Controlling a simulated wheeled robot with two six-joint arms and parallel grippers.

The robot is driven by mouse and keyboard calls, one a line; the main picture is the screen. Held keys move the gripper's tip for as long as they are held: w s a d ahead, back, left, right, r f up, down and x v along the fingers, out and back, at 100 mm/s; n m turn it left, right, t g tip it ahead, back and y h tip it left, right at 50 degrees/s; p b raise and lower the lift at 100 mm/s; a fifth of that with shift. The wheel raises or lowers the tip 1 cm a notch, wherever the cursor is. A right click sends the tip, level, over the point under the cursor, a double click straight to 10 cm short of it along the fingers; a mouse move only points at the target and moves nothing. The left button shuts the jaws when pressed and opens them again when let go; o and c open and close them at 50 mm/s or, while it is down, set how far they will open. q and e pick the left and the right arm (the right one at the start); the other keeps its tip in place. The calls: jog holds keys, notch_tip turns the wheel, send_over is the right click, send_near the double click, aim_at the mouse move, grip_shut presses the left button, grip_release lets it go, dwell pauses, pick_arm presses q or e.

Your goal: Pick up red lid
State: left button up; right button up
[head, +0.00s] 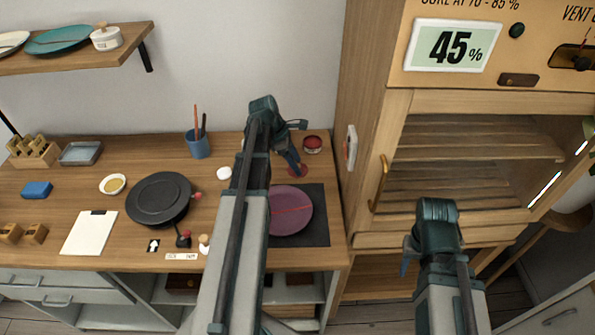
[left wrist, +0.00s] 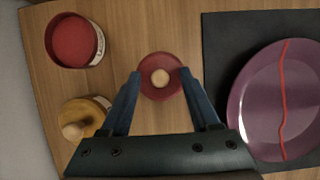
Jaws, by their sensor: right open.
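The red lid (left wrist: 160,92), a round disc with a pale knob, lies on the table in the left wrist view. It shows partly in the head view (head: 300,173) beneath my left gripper (head: 294,166). In the left wrist view, my left gripper (left wrist: 160,74) is open, its two blue fingers apart on either side of the knob. The knob is not visibly held. An open jar with red inside (head: 313,144) stands just behind the lid; it also shows in the left wrist view (left wrist: 74,41). My right gripper (head: 406,262) is open, away from the table at the right.
A purple plate with a red seam (head: 290,211) lies on a dark mat (head: 318,232) in front of the lid. A yellow-lidded jar (left wrist: 88,120) stands close to the left finger. A wooden cabinet (head: 365,120) borders the table at right.

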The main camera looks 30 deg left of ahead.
pick_arm(q)
grip_shut()
jog(key=shift+r, duration=0.2)
dwell(0.3)
